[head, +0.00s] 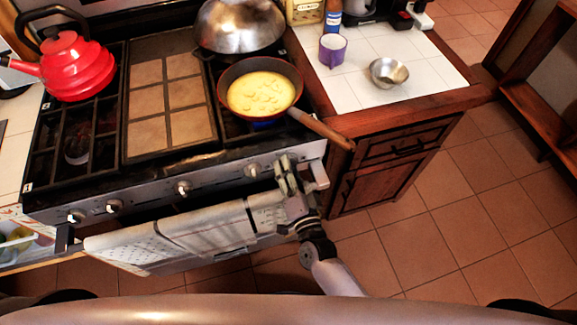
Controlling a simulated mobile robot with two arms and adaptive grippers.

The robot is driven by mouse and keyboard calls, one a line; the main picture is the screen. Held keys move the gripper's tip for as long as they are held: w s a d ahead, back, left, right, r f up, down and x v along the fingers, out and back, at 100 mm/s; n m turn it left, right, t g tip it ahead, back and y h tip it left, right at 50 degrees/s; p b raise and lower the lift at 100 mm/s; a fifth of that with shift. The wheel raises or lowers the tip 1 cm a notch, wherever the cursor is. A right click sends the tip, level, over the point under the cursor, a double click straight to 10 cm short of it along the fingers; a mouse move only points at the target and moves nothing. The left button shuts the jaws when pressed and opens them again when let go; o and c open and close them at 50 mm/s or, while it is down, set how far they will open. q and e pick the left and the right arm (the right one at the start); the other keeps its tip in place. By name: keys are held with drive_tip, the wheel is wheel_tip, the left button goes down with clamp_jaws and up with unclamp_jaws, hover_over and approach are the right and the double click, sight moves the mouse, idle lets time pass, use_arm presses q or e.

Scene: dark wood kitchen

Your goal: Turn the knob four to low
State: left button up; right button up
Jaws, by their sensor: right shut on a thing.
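The stove's front panel (150,190) carries a row of knobs. A pale knob (253,170) shows just left of my right gripper, and another knob (183,188) is near the panel's middle. My right gripper (286,165) is at the panel's right end, shut on a knob that its fingers mostly hide. I cannot read the knob's setting or any marks. A pan (263,93) with yellow food sits on the front right burner above the gripper, with a blue glow under it. My left gripper is not in view.
The pan's wooden handle (325,130) juts over the counter edge, above and right of my right gripper. Towels (205,230) hang on the oven front. A red kettle (75,65) and a domed metal wok (240,25) stand on the stove. The tiled floor at right is clear.

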drive_tip(key=shift+f+n, duration=0.15)
drive_tip(key=shift+n, duration=0.85)
drive_tip(key=shift+d, duration=0.1)
drive_tip(key=o, duration=1.1)
drive_tip(key=shift+c, duration=0.2)
drive_tip(key=v, duration=1.2)
